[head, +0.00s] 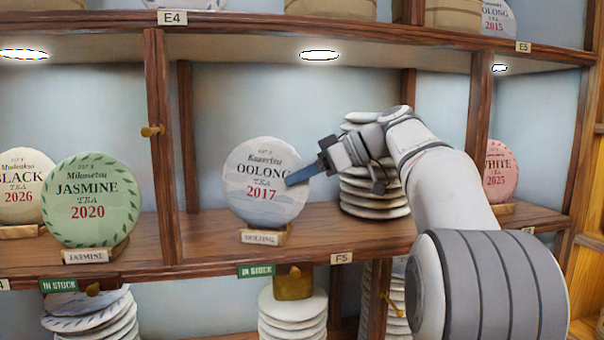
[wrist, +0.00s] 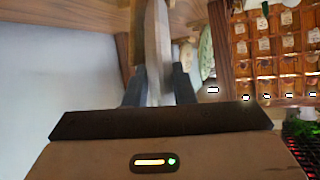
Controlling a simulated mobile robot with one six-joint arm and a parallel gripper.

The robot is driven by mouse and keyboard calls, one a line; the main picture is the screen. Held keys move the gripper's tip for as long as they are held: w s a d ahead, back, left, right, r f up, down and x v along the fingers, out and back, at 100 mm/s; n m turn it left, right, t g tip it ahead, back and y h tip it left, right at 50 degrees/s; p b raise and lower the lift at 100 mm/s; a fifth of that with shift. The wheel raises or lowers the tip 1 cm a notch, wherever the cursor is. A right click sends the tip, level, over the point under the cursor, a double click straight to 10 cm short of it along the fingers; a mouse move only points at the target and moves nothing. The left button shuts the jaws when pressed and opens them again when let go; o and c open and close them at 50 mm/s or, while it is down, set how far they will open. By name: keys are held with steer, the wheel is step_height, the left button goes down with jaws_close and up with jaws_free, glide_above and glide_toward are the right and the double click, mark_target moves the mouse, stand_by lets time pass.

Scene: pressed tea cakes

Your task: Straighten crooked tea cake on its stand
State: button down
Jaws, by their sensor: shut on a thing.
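The tea cake (head: 262,182) is a round pale disc labelled Oolong 2017. It stands upright on a small wooden stand (head: 266,236) with an Oolong plate, on the middle shelf, and its printed text runs slightly downhill to the right. My gripper (head: 302,175) reaches in from the right, with its blue-grey fingers at the disc's right edge. In the wrist view the cake (wrist: 157,50) shows edge-on between the two fingers of my gripper (wrist: 158,88), which is shut on it. The far finger is hidden behind the disc in the head view.
A stack of pale cakes (head: 372,197) stands close behind my gripper on the right. A green Jasmine cake (head: 91,200) stands left, beyond a wooden upright (head: 160,145). A pink White cake (head: 499,170) is at the far right. Shelf space (head: 207,226) left of the Oolong cake is clear.

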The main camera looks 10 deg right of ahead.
steer(key=shift+f, duration=0.45)
steer(key=shift+f+b, duration=0.25)
steer(key=shift+b, duration=0.25)
steer(key=c, duration=0.5)
jaws_free()
steer(key=shift+s, duration=0.1)
stand_by(0.7)
steer(key=shift+p+v, duration=0.3)
steer(key=shift+v, duration=0.65)
stand_by(0.3)
steer(key=shift+p+v, duration=0.3)
steer(key=shift+v, duration=0.75)
